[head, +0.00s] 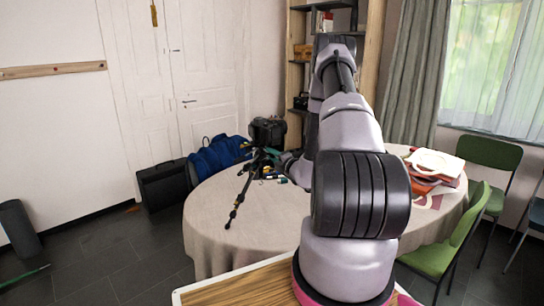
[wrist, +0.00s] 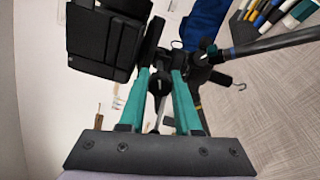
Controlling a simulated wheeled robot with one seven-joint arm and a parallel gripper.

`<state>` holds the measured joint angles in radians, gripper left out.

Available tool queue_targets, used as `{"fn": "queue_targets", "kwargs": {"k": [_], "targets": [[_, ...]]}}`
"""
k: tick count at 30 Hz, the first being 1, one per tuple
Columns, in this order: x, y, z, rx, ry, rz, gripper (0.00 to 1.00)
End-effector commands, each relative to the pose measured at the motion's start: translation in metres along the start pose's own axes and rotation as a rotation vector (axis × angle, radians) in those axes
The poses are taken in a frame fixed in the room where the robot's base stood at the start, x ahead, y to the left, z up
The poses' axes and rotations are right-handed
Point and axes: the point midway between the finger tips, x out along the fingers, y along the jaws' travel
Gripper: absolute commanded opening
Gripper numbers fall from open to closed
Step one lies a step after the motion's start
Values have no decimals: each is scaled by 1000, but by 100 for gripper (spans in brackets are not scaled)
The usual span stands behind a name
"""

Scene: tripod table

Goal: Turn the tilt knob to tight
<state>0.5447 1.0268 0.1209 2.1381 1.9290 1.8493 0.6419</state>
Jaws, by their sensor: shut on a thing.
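A black camera (head: 267,130) sits on a dark tripod (head: 238,205) on the round table. The camera body also fills the upper left of the wrist view (wrist: 105,42). My gripper (wrist: 161,76) is at the tripod head, just below the camera. Its two teal fingers are shut on the small dark tilt knob (wrist: 158,84), which shows between them and is partly hidden. In the head view, my gripper (head: 274,157) reaches the tripod from the right and is small. I cannot tell from these frames how tight the knob is.
The round table (head: 215,235) has a beige cloth and free room at its front left. A pile of bags or books (head: 435,170) lies on its right side. A green chair (head: 445,245) stands at the right. A black case (head: 163,185) and blue bag (head: 215,155) are behind.

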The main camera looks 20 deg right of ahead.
Motion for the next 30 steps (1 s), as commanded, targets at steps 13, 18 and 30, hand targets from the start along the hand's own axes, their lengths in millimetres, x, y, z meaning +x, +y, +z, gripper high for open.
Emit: {"fn": "queue_targets", "kwargs": {"k": [13, 18, 30], "targets": [[-1, -1, 0, 322, 0, -2, 0], [-1, -1, 0, 383, 0, -3, 0], [-1, 0, -1, 423, 1, -3, 0]]}}
